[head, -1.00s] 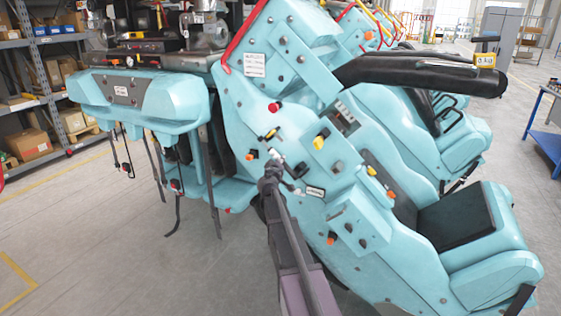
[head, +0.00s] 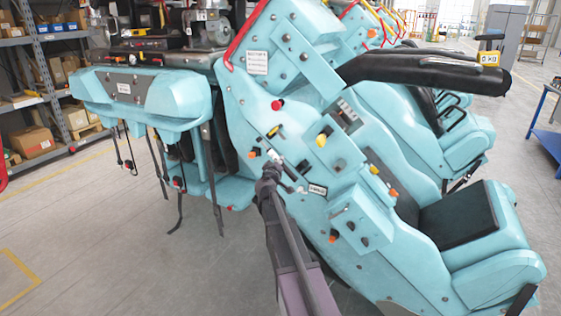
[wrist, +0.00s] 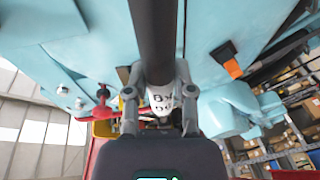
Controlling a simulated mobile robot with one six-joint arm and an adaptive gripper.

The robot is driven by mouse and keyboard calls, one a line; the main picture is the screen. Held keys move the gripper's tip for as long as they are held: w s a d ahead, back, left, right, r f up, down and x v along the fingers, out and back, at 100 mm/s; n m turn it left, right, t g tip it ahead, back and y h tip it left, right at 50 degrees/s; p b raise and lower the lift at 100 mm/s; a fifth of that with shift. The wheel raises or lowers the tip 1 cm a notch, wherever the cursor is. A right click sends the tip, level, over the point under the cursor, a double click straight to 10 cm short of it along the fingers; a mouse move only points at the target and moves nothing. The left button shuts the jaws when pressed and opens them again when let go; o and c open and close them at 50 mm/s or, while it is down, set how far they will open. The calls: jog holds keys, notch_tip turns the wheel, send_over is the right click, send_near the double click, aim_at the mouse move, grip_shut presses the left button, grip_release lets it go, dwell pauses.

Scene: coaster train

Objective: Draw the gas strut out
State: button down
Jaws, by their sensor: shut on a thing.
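The gas strut (wrist: 154,40) appears in the wrist view as a thick black rod running up out of the frame, with a white, dark-marked section at its lower end. My gripper (wrist: 159,76) has one finger on each side of the strut and is shut on it. In the head view, my gripper (head: 284,168) is small and dark against the side of the teal coaster car (head: 250,110). The strut cannot be made out clearly there. Whether the strut's far end is still attached is hidden.
An orange tab (wrist: 233,68) and a red knob (wrist: 101,96) are near the strut in the wrist view. A black padded bar (head: 430,72) crosses the car at upper right. Shelving (head: 45,95) stands at left, with open floor between.

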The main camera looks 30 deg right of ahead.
jog(key=shift+s+a, duration=0.9)
jog(key=shift+a, duration=0.25)
jog(key=shift+r, duration=0.1)
